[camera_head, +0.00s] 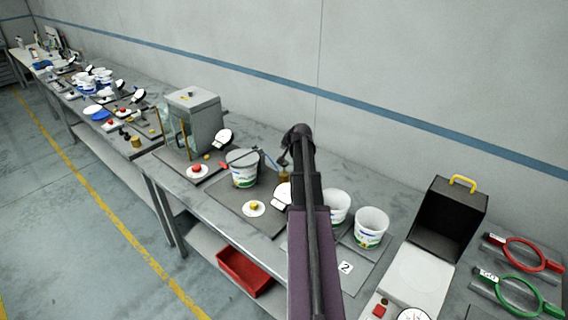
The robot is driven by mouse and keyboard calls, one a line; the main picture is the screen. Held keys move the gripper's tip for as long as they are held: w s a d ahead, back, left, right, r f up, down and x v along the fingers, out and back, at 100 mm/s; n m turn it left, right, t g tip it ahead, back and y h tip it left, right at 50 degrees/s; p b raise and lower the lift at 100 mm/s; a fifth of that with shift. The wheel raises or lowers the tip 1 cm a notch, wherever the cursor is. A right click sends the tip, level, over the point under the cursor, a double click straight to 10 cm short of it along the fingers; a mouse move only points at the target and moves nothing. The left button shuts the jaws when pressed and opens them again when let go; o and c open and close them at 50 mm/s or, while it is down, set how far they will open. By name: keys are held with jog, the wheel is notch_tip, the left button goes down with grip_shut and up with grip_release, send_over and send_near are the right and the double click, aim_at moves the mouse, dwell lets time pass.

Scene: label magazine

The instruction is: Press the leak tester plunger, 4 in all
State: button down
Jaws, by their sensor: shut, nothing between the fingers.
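My arm reaches up from the bottom middle and bends over at its far end. My gripper (284,163) is small and dark there, pointing down, shut and empty. A brass-coloured piece (285,175) shows just below the gripper; I cannot tell whether they touch. To its left stands a white tub with a grey lid (243,158) and a red-ended lever. A yellow button (253,205) on a white disc sits in front of the tub. I cannot tell which part is the leak tester plunger. My arm hides part of the mat and a white dial or tag.
Two open white tubs (369,228) stand right of my arm, by a card marked 2. A grey box with glass (193,122) and a red button (196,168) stand left. An open black-lined case (446,220) and red and green ring tools (524,253) lie right.

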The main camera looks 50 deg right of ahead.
aim_at(284, 164)
jog(key=shift+r, duration=0.1)
dwell(0.5)
jog(key=shift+r+p, duration=1.85)
jog(key=shift+p, duration=0.1)
jog(key=shift+f, duration=0.15)
notch_tip(284, 164, down, 9)
jog(key=b, duration=0.9)
jog(key=shift+r, duration=0.2)
